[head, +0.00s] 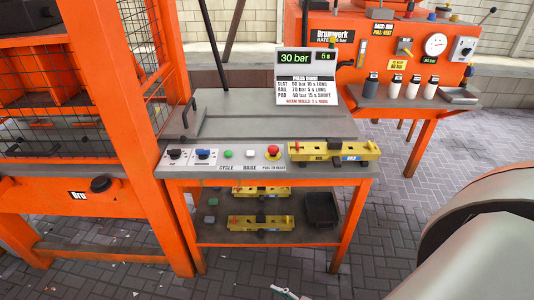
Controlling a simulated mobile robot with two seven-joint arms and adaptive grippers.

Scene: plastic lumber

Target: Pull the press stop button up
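The stop button (273,151) is a red mushroom cap on a yellow collar, on the light grey control strip at the front of the orange press table. A label under it reads "PULL TO RESET". I cannot tell from here whether the cap is pressed in or up. Nothing touches it. Neither of my grippers can be made out. Part of my own pale arm fills the lower right, well apart from the button. A small pale piece at the bottom edge is too cut off to identify.
A green cycle button (227,154) and a whitish raise button (251,154) sit left of the stop button. A yellow mould (308,152) lies close on its right. A sign (306,78) stands behind. An orange caged frame (118,110) rises at left.

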